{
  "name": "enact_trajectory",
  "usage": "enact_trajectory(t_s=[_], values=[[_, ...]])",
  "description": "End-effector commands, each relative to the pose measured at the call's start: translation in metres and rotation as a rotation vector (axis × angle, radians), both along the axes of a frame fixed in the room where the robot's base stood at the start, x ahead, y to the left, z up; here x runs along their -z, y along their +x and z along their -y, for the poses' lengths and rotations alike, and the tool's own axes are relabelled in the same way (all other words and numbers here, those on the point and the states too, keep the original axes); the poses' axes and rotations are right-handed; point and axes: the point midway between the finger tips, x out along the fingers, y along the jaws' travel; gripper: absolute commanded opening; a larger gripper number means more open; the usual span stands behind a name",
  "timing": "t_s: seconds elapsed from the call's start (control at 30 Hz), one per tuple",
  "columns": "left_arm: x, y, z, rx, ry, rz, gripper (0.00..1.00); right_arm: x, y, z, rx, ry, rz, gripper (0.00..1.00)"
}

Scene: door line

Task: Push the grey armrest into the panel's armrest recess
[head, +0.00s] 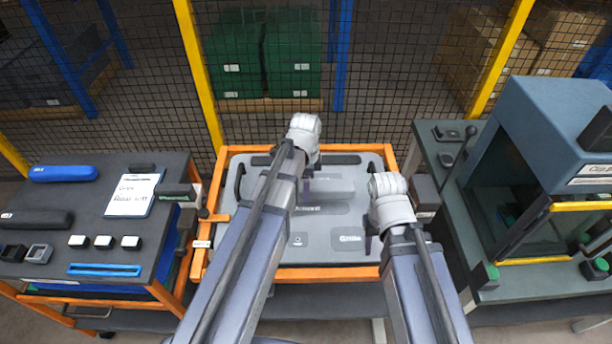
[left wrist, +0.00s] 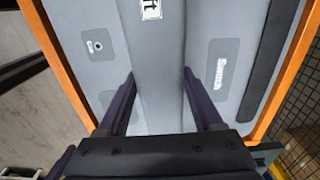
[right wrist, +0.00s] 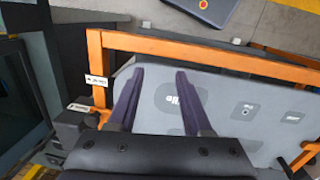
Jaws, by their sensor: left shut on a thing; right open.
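The grey armrest (head: 332,187) is a light grey bar at the middle of the grey door panel (head: 265,220). My left gripper (head: 304,184) is shut on it; the left wrist view shows the armrest (left wrist: 158,75) between the two dark fingers (left wrist: 160,100), with a label on it. My arm covers part of it in the head view. The armrest recess is mostly hidden, and I cannot tell whether the armrest is in it or above it. My right gripper (head: 372,238) is open and empty over the panel's right side; its fingers (right wrist: 160,85) show apart in the right wrist view.
An orange frame (head: 285,273) surrounds the panel. A dark table (head: 110,225) at left holds a blue bar (head: 63,173), a black bar (head: 36,220), a clipboard (head: 134,195) and small blocks. A blue-grey machine (head: 545,130) stands at right. A mesh fence is behind.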

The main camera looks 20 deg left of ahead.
Motion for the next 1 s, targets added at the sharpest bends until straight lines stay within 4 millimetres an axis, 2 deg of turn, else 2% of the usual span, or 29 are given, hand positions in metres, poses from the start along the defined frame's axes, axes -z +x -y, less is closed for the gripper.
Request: enact_trajectory(t_s=[0.37, 0.8, 1.0], values=[[0.007, 0.000, 0.000, 0.000, 0.000, 0.000, 0.00, 0.007, 0.000, 0.000, 0.000, 0.000, 0.000, 0.50], [0.047, 0.000, 0.000, 0.000, 0.000, 0.000, 0.00, 0.047, 0.000, 0.000, 0.000, 0.000, 0.000, 0.50], [0.058, 0.000, 0.000, 0.000, 0.000, 0.000, 0.00, 0.058, 0.000, 0.000, 0.001, 0.000, 0.000, 0.50]])
